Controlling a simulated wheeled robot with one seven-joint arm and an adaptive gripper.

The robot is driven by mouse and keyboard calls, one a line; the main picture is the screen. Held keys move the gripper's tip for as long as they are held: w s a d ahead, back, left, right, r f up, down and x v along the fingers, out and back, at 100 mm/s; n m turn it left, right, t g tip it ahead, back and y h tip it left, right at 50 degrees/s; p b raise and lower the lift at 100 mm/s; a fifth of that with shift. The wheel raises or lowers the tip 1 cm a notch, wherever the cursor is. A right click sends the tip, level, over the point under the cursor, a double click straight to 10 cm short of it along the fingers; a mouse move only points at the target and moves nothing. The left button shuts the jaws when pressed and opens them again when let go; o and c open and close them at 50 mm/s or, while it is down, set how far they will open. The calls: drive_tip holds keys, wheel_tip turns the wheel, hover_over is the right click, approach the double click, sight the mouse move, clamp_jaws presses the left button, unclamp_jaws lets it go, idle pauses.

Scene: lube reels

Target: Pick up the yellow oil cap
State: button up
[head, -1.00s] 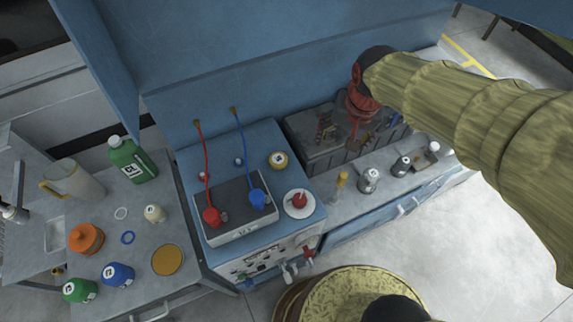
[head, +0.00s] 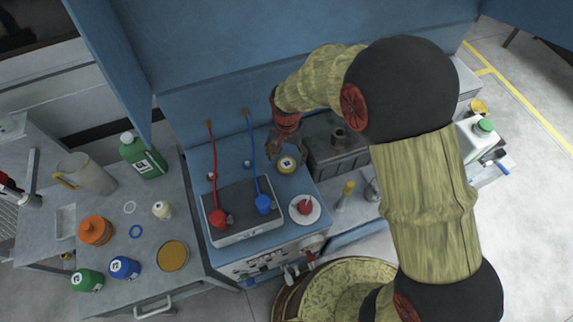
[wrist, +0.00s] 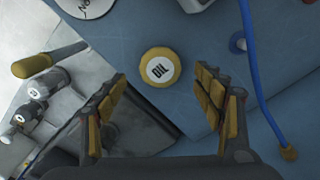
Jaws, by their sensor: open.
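The yellow oil cap (head: 287,165) sits on the blue top of the machine, near its back right corner. In the wrist view the cap (wrist: 160,67) is a round yellow piece with a white "OIL" label, lying ahead of and between my fingertips. My gripper (wrist: 166,85) is open and empty, its two padded fingers spread on either side of the view. In the head view my gripper (head: 277,150) is just left of and behind the cap, apart from it. How high it is above the top is hard to tell.
A blue hose (wrist: 262,90) runs right of the fingers. A yellow-handled tool (wrist: 32,66) lies left. The blue wall (head: 200,90) stands behind.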

sight(286, 164)
wheel_tip(286, 164, down, 5)
drive_tip(key=shift+r+b, duration=0.1)
drive_tip(key=shift+b, duration=0.2)
drive_tip(key=shift+c, duration=0.4)
drive_tip(key=c, duration=1.1)
drive_tip(key=shift+c, duration=0.7)
drive_tip(key=shift+r, duration=0.15)
